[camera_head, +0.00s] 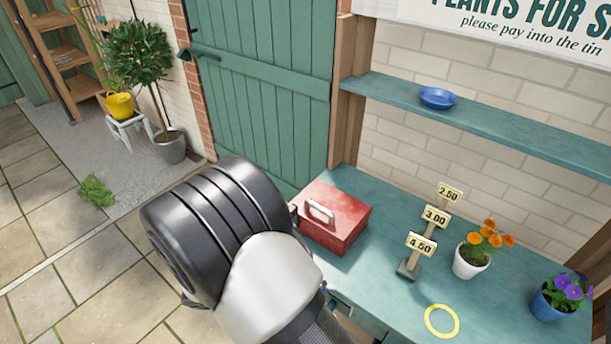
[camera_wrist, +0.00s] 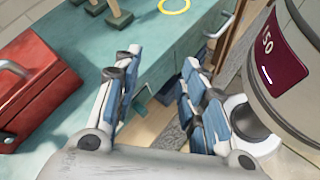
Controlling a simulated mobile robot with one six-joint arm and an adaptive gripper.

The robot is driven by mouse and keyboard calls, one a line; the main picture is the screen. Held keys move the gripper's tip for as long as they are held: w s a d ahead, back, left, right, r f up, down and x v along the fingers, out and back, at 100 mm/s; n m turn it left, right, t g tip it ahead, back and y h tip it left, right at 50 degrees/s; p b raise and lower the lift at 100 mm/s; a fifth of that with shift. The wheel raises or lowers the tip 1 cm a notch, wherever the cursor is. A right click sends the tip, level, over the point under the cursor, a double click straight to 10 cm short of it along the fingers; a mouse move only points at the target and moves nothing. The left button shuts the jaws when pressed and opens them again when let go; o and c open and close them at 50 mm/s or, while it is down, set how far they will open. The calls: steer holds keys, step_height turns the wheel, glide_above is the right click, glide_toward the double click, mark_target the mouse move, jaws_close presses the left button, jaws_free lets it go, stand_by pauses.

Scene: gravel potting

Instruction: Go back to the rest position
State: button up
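My gripper (camera_wrist: 160,64) is open in the wrist view. Its two fingers with blue pads stand apart, and I see nothing held between them. It is near the front edge of the green bench (camera_head: 385,277), to the right of the red cash box in the wrist view. In the head view my black and white arm fills the lower middle and hides most of the gripper.
The bench holds a red cash box (camera_head: 352,208), a price stand (camera_head: 426,240), a yellow ring (camera_head: 442,321), orange flowers in a white pot (camera_head: 470,263) and purple flowers in a blue pot (camera_head: 548,304). A blue dish (camera_head: 438,98) sits on the shelf (camera_head: 490,122).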

steer(key=s+d+r+m+t+y, duration=0.1)
steer(key=s+d+r+m+y, duration=0.2)
steer(key=r, duration=0.4)
steer(key=s+d+r+m+t+y, duration=0.1)
steer(key=s+d+r+m+y, duration=0.3)
steer(key=r+m, duration=0.3)
steer(key=s+d+r+m+t+y, duration=0.1)
steer(key=s+d+r+m+y, duration=0.2)
steer(key=r, duration=0.5)
steer(key=shift+s+d+r+m+y, duration=0.25)
steer(key=shift+d+m+y, duration=0.35)
steer(key=shift+m+y, duration=0.4)
